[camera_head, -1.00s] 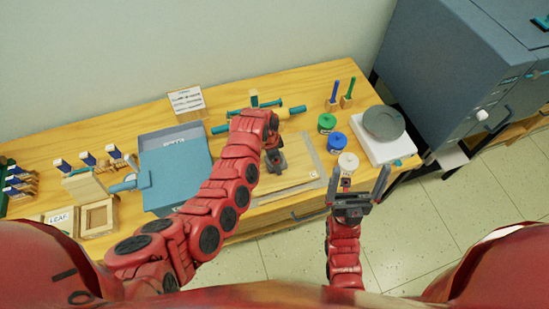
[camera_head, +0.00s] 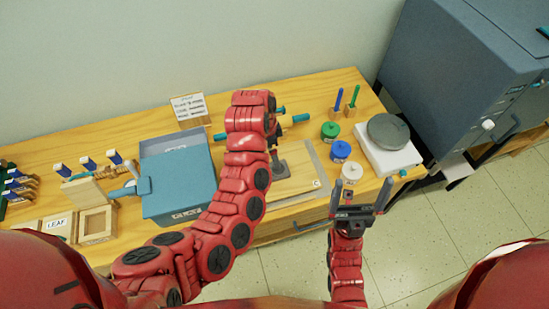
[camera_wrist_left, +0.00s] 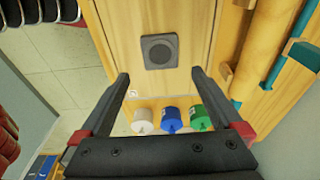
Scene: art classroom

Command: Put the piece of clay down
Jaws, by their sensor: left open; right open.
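The piece of clay (camera_head: 280,169) is a dark grey square slab with a round mark on top. It lies flat on the wooden board (camera_head: 300,182), and it also shows in the left wrist view (camera_wrist_left: 160,52). My left gripper (camera_wrist_left: 160,76) is open and empty, with the clay beyond its fingertips and apart from them. In the head view my left arm hides most of this gripper. My right gripper (camera_head: 361,186) is open and empty by the table's front edge, near the white jar (camera_head: 351,173).
A rolling pin (camera_head: 290,120) lies behind the board. Blue (camera_head: 341,151) and green (camera_head: 330,131) jars stand right of it, near a scale (camera_head: 388,150) with a grey plate. A blue-grey box (camera_head: 178,190) stands left. A grey kiln-like cabinet (camera_head: 470,60) is at right.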

